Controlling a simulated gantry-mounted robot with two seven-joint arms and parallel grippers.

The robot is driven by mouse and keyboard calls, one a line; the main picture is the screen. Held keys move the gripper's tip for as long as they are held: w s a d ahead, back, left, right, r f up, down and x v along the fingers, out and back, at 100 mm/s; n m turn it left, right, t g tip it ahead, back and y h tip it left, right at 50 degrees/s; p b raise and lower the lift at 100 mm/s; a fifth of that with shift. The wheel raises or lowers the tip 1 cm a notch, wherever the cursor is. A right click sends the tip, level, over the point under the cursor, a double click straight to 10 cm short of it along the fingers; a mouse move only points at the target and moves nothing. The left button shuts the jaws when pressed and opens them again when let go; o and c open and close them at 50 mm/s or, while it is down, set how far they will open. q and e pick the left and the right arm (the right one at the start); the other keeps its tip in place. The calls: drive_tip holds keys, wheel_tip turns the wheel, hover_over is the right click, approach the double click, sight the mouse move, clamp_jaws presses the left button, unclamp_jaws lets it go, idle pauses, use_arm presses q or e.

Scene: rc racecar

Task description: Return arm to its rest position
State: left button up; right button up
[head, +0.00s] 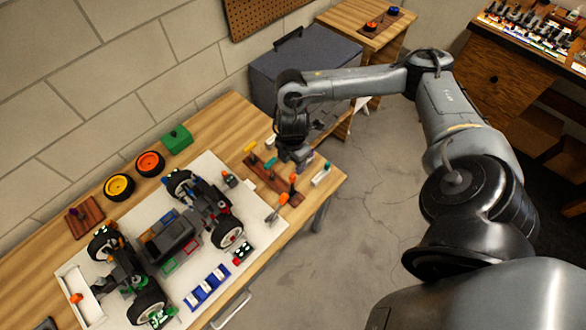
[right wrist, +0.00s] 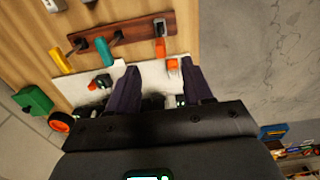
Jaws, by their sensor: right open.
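My right arm reaches in from the right in the head view. Its gripper (head: 300,160) hangs over the right end of the wooden table, close to the brown tool rack (head: 262,183). In the right wrist view the gripper (right wrist: 161,88) has its two dark fingers apart, with nothing held between them. The rack (right wrist: 136,28) lies beyond the fingertips, with yellow (right wrist: 60,60), teal (right wrist: 104,50) and orange (right wrist: 160,47) handled tools in it. The RC racecar (head: 172,238) stands on the white mat (head: 258,222). My left gripper is in neither view.
Yellow (head: 119,187) and orange (head: 150,163) wheels and a green box (head: 177,138) sit along the wall side. A blue holder (head: 206,288) is at the mat's front edge. A grey chest (head: 300,62) stands behind the table. Bare floor (head: 370,200) lies to the right.

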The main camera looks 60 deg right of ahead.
drive_tip(key=shift+r+p, duration=0.45)
drive_tip(key=shift+r, duration=0.8)
drive_tip(key=shift+s, duration=0.1)
